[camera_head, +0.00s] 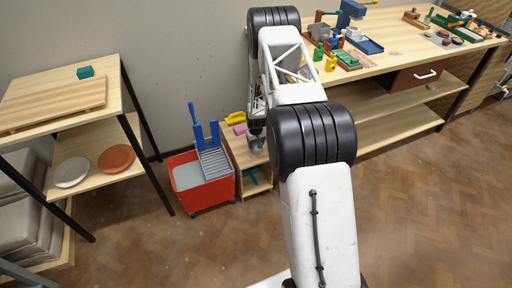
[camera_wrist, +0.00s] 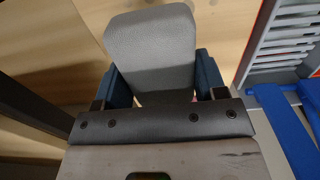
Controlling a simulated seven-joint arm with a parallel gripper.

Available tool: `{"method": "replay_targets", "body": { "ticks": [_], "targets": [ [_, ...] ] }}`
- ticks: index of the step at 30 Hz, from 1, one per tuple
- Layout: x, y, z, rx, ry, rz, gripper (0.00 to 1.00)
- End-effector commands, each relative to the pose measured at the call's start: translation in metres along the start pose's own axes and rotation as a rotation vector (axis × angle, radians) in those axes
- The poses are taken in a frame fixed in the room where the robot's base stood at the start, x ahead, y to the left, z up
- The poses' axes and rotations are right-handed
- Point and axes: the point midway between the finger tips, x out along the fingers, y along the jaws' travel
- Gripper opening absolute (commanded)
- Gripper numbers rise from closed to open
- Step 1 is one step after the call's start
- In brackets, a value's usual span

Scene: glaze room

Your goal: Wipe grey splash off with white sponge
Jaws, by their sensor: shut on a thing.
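My gripper (camera_wrist: 162,84) has its two blue fingers shut on a pale block with rounded corners, which I take for the white sponge (camera_wrist: 150,40). It looks light grey in the shade. In the head view my gripper (camera_head: 256,143) is low over the small wooden stand (camera_head: 238,152), right of the red bucket. The arm partly covers it there, and the sponge is hard to make out. I cannot tell whether the sponge touches the wood. I cannot make out a grey splash in either view.
The red mop bucket (camera_head: 204,193) with its grey wringer (camera_head: 214,162) and blue handles stands close left of the stand. A pink block (camera_head: 240,129) and a yellow item (camera_head: 235,117) lie on the stand. A shelf (camera_head: 62,98) is at left, a loaded workbench (camera_head: 398,50) at right.

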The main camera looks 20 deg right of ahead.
Motion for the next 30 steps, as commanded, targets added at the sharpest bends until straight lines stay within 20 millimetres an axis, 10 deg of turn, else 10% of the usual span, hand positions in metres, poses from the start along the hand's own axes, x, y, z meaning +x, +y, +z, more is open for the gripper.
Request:
{"method": "replay_targets", "body": {
  "ticks": [30],
  "targets": [
    [-0.038, -0.02, 0.004, -0.001, 0.001, 0.0, 0.35]
  ]
}}
